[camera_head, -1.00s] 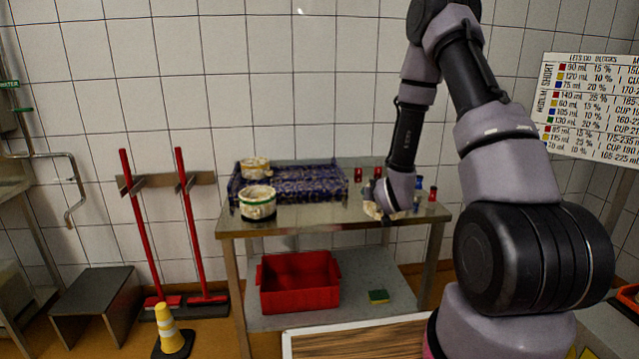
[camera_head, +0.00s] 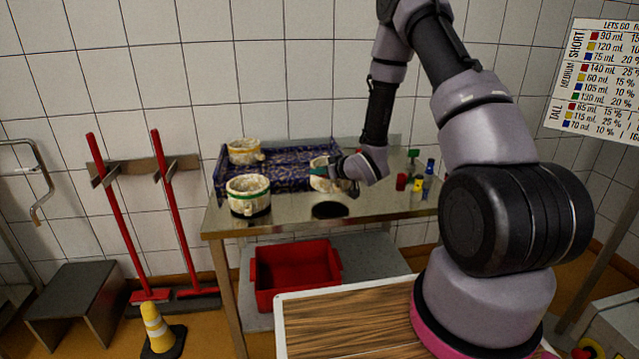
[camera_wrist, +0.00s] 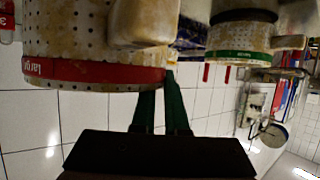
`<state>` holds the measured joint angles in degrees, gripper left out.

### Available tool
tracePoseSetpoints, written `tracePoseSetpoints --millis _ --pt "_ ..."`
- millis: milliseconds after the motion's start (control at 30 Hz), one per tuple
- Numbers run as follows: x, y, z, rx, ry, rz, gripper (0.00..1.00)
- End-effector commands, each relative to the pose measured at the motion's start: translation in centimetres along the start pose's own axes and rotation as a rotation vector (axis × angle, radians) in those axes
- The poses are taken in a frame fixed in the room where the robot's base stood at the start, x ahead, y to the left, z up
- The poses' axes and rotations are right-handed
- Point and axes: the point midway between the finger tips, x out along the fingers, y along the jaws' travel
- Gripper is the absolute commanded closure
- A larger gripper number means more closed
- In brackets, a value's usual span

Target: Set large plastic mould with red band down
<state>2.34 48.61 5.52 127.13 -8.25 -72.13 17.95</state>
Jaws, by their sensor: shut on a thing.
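The large plastic mould with red band (camera_wrist: 95,72) is cream-coloured with small holes and fills the upper left of the upside-down wrist view. The word "large" shows on its band. In the head view the mould (camera_head: 325,181) is at the right end of the patterned blue mat (camera_head: 285,172), partly hidden by my gripper (camera_head: 338,172). My gripper is shut on the mould; its two green fingers (camera_wrist: 163,105) reach to its side near a block-like lug. I cannot tell whether its base touches anything.
A green-banded mould (camera_head: 249,193) on a dark base stands on the metal table (camera_head: 290,222) at left. Another mould (camera_head: 243,151) stands on the mat behind it. A dark round disc (camera_head: 330,210) shows in front of the held mould. Small coloured bottles (camera_head: 417,183) stand at right.

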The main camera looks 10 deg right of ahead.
Motion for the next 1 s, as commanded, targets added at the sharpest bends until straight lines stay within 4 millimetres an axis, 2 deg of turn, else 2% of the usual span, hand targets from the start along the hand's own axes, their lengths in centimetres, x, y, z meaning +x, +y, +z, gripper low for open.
tracePoseSetpoints --millis 300,700,733,767,800,1000 --pt "1.6 0.0 3.8 0.000 0.000 0.000 1.00" --pt "1.8 0.0 4.2 0.000 0.002 0.001 1.00" --pt "1.8 0.0 4.2 0.000 0.001 0.001 0.78" --pt "1.8 0.0 4.2 0.000 0.001 0.001 0.66" --pt "1.8 0.0 4.2 0.000 0.001 0.001 0.59" --pt "1.8 0.0 4.2 0.000 0.001 0.001 0.59"
